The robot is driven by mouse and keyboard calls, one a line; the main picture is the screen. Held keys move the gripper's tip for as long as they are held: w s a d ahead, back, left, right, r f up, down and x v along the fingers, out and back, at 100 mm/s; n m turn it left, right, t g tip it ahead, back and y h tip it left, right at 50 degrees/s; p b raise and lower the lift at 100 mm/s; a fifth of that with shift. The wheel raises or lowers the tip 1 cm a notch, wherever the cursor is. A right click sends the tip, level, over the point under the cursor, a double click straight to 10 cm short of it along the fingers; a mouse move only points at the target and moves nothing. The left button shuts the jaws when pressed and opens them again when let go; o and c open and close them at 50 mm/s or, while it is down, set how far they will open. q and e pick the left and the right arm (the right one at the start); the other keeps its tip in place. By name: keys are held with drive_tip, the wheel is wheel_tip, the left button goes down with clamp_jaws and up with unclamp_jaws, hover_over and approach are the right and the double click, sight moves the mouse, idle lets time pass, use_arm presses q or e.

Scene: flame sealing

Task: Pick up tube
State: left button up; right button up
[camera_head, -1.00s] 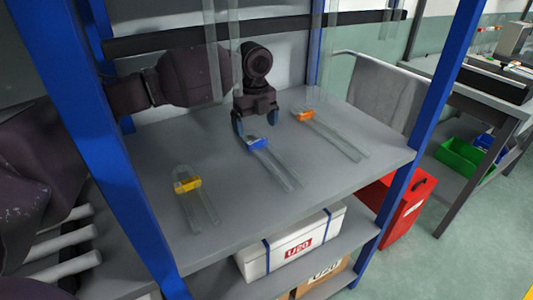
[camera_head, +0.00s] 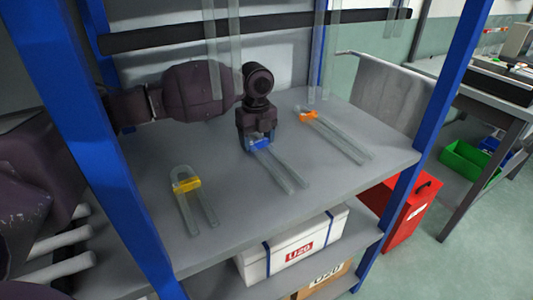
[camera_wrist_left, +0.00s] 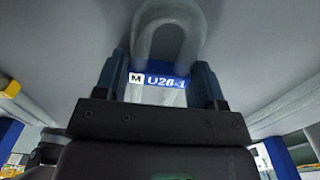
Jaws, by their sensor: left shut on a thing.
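Three clear U-shaped tubes lie on the grey shelf (camera_head: 225,235). One has a blue label (camera_head: 261,145), one a yellow label (camera_head: 187,184), one an orange label (camera_head: 308,115). My left gripper (camera_head: 259,146) is shut on the blue-labelled tube (camera_head: 282,172) near its label. In the left wrist view the fingers (camera_wrist_left: 160,82) stand on both sides of that tube, and its label (camera_wrist_left: 166,81) reads "M U26-1". Its curved end (camera_wrist_left: 170,18) shows beyond the fingers. The tube still looks at shelf level; I cannot tell whether it touches. My right gripper is not in view.
Blue posts (camera_head: 435,95) frame the shelf at its corners. Clear tubes (camera_head: 233,50) hang in front of a dark bar (camera_head: 150,38) at the back. A white box (camera_head: 295,250) is on the lower shelf, and a red box (camera_head: 405,215) stands right of it.

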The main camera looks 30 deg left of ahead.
use_arm(q)
wheel_tip(320, 180, up, 10)
drive_tip(key=shift+p, duration=1.05)
